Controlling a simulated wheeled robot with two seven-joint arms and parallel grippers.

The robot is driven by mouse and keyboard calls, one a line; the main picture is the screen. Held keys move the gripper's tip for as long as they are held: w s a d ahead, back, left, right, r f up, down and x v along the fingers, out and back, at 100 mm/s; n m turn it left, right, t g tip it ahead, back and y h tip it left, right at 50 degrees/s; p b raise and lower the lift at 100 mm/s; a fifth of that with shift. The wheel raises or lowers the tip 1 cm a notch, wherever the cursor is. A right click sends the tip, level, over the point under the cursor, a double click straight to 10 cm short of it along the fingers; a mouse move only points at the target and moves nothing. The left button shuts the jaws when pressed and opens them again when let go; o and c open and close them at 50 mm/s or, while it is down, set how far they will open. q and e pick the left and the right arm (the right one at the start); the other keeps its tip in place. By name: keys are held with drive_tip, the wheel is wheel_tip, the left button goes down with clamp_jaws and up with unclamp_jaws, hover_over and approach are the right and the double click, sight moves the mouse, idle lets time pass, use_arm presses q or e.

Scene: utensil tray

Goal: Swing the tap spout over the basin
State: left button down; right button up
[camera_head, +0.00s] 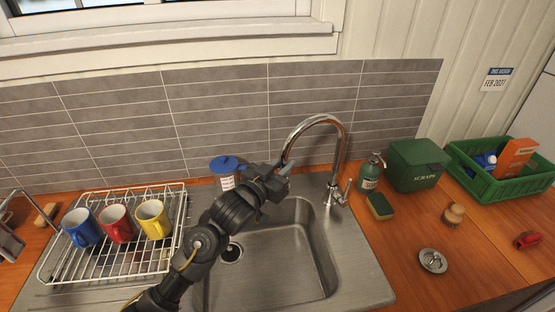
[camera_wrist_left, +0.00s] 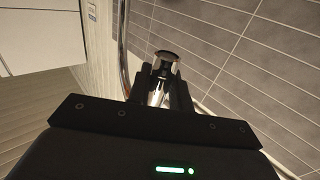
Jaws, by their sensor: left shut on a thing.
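The chrome tap spout (camera_head: 318,118) arches up from its base at the back right of the basin and curves to the left. Its outlet end is over the back part of the steel basin (camera_head: 285,262). My left gripper (camera_head: 283,170) is at the outlet end of the spout and shut on it. In the left wrist view the spout's chrome end (camera_wrist_left: 164,68) sits between the two dark fingers (camera_wrist_left: 162,88). The tap's lever (camera_head: 344,193) is at the base, to the right. My right gripper is not in view.
A wire rack (camera_head: 110,264) with blue, red and yellow mugs stands left of the basin. A blue-lidded jar (camera_head: 226,170) is behind my left wrist. Right of the tap are a soap bottle (camera_head: 370,176), a sponge (camera_head: 380,207) and a green scraps bin (camera_head: 417,168).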

use_arm(q)
drive_tip(key=shift+s+d, duration=0.15)
drive_tip(key=c, duration=1.3)
unclamp_jaws()
drive_tip(key=shift+s+a, duration=0.25)
drive_tip(key=p+v, duration=0.4)
drive_tip(key=v, duration=0.6)
drive_tip(key=shift+p, duration=0.3)
drive_tip(key=shift+d, duration=0.1)
